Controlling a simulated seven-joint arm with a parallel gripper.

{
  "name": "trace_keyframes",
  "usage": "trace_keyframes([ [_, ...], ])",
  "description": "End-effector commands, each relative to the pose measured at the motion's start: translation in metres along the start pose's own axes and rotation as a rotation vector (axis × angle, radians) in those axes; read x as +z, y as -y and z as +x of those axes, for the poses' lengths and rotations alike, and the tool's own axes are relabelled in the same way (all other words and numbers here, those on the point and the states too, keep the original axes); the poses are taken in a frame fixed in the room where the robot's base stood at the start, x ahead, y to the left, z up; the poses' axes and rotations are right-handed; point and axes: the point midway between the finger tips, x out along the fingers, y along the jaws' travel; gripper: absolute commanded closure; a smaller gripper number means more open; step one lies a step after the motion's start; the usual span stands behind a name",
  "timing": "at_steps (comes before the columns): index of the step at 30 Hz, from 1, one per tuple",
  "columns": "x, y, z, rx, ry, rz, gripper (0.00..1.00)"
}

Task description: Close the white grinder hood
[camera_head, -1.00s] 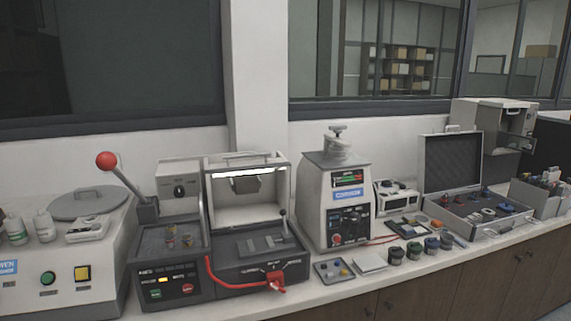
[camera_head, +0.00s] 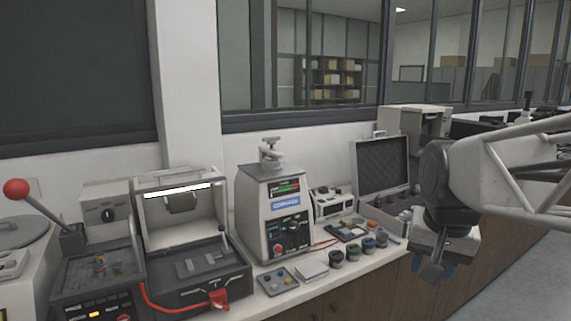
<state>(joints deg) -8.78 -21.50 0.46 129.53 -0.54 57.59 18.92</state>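The white grinder hood (camera_head: 152,219) stands raised at the back of a dark grey machine base (camera_head: 185,293), left of centre. Its pale inside faces forward, with a lit strip along the top and a grey drum-like part below it. The bed in front of it is uncovered, with a small lever at its right. My gripper (camera_head: 432,268) hangs at the right, pointing down in front of the bench, far from the hood and touching nothing visible. Its fingers are small and dark, and I cannot tell their opening.
A red-ball lever (camera_head: 16,189) rises left of the hood. A white press (camera_head: 273,220) stands right of it. A red cable (camera_head: 165,309) crosses the machine's front. Small jars (camera_head: 352,250), trays and an open case (camera_head: 382,165) line the bench. The floor (camera_head: 525,270) at right is clear.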

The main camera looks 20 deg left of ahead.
Motion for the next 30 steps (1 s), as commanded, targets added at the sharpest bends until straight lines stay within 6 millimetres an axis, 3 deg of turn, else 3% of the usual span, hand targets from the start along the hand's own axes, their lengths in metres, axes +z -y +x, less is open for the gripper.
trace_keyframes([
  [15, -0.107, 0.116, -0.030, -0.033, 0.007, 0.122, 0.60],
  [30, -0.182, 0.250, -0.043, -0.063, 0.021, 0.242, 0.60],
])
